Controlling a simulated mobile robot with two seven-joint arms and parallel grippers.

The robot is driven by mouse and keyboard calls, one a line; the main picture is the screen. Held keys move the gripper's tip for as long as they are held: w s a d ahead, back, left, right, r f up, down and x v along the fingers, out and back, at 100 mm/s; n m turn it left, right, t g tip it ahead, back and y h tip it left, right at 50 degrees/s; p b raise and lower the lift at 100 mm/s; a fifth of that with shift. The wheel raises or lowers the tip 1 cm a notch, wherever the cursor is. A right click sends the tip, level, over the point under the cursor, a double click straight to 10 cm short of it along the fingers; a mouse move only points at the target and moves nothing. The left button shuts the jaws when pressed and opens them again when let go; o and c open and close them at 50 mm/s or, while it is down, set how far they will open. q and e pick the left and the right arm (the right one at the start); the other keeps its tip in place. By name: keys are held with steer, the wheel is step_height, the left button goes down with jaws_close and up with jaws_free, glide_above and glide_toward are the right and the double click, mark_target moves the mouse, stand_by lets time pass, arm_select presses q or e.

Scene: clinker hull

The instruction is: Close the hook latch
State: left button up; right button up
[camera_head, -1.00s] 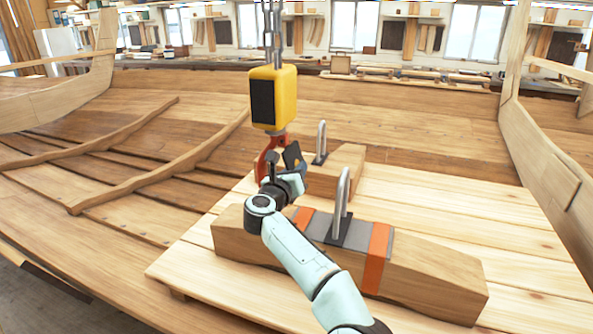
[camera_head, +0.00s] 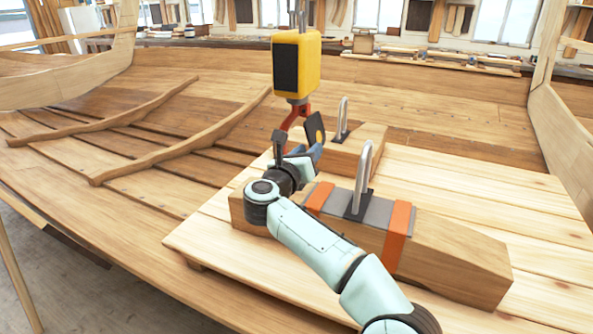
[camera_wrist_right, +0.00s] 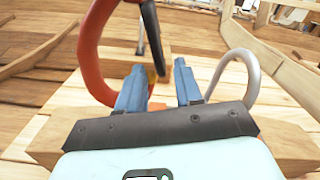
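A red hook (camera_head: 292,118) hangs under a yellow hoist block (camera_head: 297,65). Its dark latch (camera_head: 315,129) stands out to the right of the hook, swung away from its shank. In the right wrist view the hook (camera_wrist_right: 86,52) curves at the left, and the latch (camera_wrist_right: 152,38) slopes down to a yellowish end near my fingertips. My right gripper (camera_head: 300,153) is just below the hook and latch. Its blue fingers (camera_wrist_right: 158,75) are apart, with the latch's lower end showing between or just beyond them; contact cannot be told. My left gripper is out of view.
A timber beam (camera_head: 455,250) with orange and grey straps and a metal loop (camera_head: 364,180) lies under my right forearm. A second timber (camera_head: 365,147) with a loop (camera_head: 343,118) lies behind. Both rest on a pale plank platform (camera_head: 470,180) inside the wooden hull (camera_head: 190,90).

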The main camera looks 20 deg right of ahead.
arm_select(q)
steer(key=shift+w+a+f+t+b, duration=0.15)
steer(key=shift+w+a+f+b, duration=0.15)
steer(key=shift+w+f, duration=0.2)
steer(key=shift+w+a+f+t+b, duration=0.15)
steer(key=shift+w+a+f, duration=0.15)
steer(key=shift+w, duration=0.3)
arm_select(e)
steer(key=v, duration=0.6)
steer(key=shift+s+a, duration=0.25)
steer(key=shift+r, duration=0.1)
